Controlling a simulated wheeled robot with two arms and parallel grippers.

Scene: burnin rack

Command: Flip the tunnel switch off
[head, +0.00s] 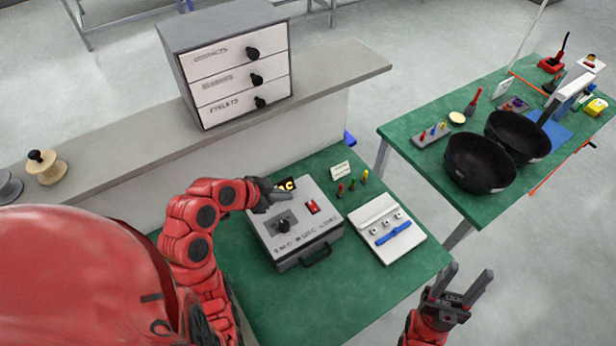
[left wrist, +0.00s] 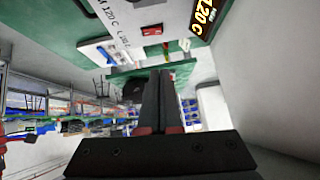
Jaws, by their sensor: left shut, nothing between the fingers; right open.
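A grey control box (head: 296,240) stands on the green table, with lettering along its front edge. On its top are a red rocker switch (head: 313,206), a black knob (head: 284,226) and a dark display (head: 286,185) with yellow characters. My left gripper (head: 272,196) is shut and empty, over the box's back left part beside the display, apart from the switch. My right gripper (head: 466,286) is open and empty, right of the table. The switch's position is too small to tell.
A white panel (head: 403,244) with a blue bar lies right of the box. Small coloured pegs (head: 352,185) stand behind it. A drawer cabinet (head: 200,112) sits on the grey ledge. Another green table (head: 428,159) holds black pans (head: 478,165).

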